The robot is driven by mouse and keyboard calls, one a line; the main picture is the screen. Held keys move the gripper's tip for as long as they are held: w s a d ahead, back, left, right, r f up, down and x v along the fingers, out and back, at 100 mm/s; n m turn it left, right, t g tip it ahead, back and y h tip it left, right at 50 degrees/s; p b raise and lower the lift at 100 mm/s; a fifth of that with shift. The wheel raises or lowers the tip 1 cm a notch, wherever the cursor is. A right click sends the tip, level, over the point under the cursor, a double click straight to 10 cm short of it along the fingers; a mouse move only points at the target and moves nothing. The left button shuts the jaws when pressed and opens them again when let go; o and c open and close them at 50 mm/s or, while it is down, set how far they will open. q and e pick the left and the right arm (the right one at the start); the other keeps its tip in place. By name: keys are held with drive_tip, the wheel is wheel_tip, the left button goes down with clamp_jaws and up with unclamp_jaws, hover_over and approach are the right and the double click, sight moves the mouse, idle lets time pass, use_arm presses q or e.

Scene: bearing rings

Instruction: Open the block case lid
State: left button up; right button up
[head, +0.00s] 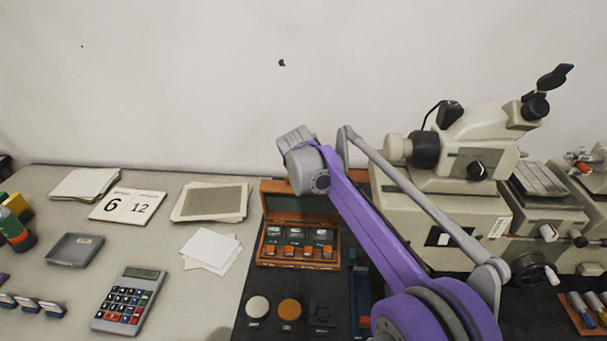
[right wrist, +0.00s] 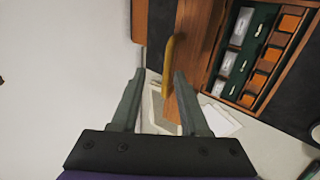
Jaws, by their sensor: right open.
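The orange-brown wooden block case (head: 297,264) sits on the dark mat in the head view, with several blocks showing in its compartments. Its lid (head: 285,208) is raised at the back of the case, its dark green inner side facing me. Its right part is hidden behind my right arm. In the right wrist view the case (right wrist: 262,98) is at the upper right, and a yellow-brown curved tab (right wrist: 172,62) shows beside the wood. My right gripper (right wrist: 158,84) is open, with the tab seen beyond and between its fingertips; I cannot tell if they touch. My left gripper is not in view.
A beige microscope (head: 445,205) stands right of the case. In front of the case are a white disc (head: 257,307) and an orange disc (head: 290,309). Paper cards (head: 210,248) and a calculator (head: 128,300) lie left. The wall is close behind the table.

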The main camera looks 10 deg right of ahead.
drive_tip(key=v, duration=0.5)
drive_tip(key=shift+s+a+r, duration=0.1)
drive_tip(key=shift+s+r, duration=0.15)
drive_tip(key=shift+r, duration=0.05)
drive_tip(key=s+d+f+m+g, duration=0.15)
drive_tip(key=s+d+m, duration=0.25)
drive_tip(key=s, duration=0.5)
drive_tip(key=s+d+f+m+t, duration=0.1)
drive_tip(key=s+d+f+m, duration=0.25)
drive_tip(key=s, duration=0.65)
drive_tip(key=s+d+f+m, duration=0.1)
drive_tip(key=s+f+m, duration=0.3)
drive_tip(key=s, duration=0.5)
drive_tip(key=s+d+f+m+g+y, duration=0.1)
drive_tip(key=s+f+m, duration=0.3)
drive_tip(key=s+f, duration=0.4)
drive_tip(key=shift+s+d+f+y, duration=0.3)
drive_tip(key=shift+s+d+f, duration=0.15)
drive_tip(key=shift+s, duration=0.65)
drive_tip(key=shift+r+g, duration=0.1)
drive_tip(key=shift+g, duration=0.15)
